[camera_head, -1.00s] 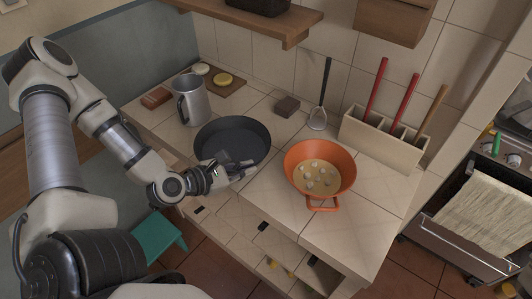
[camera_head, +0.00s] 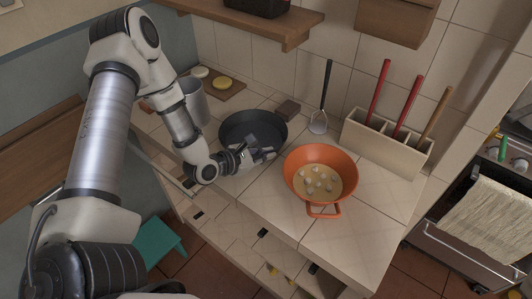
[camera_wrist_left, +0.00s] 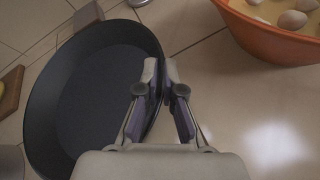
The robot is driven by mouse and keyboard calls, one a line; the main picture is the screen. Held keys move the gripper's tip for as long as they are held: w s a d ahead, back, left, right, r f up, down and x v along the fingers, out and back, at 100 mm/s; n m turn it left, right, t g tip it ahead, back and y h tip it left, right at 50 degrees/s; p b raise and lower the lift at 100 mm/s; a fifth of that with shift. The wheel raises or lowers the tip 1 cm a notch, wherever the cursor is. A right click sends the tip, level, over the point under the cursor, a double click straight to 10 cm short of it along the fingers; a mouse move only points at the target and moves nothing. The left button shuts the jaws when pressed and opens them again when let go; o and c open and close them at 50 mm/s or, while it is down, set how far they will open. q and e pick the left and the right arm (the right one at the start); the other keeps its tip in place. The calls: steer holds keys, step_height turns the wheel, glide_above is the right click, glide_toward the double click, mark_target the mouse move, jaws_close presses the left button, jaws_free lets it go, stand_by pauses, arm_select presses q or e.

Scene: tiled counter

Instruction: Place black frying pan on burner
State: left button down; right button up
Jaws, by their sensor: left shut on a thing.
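The black frying pan (camera_head: 252,124) is on the tiled counter, left of the orange pan in the head view. It also shows in the left wrist view (camera_wrist_left: 95,95), where its near right rim lies between my fingers. My left gripper (camera_head: 262,154) is shut on the pan's rim, also seen in the left wrist view (camera_wrist_left: 165,85). I cannot tell whether the pan is lifted or resting on the counter. My right gripper is not in view.
An orange pan (camera_head: 334,159) holding several pale round pieces stands close on the right. A utensil holder (camera_head: 367,144) is behind it. A metal mug (camera_head: 193,103) stands left of the frying pan, partly hidden by my arm. A shelf (camera_head: 230,20) hangs above.

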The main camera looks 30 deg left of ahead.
arm_select(q)
steer(key=shift+f, duration=0.1)
steer(key=c, duration=1.7)
jaws_free()
steer(key=shift+s, duration=0.1)
steer(key=o, duration=0.4)
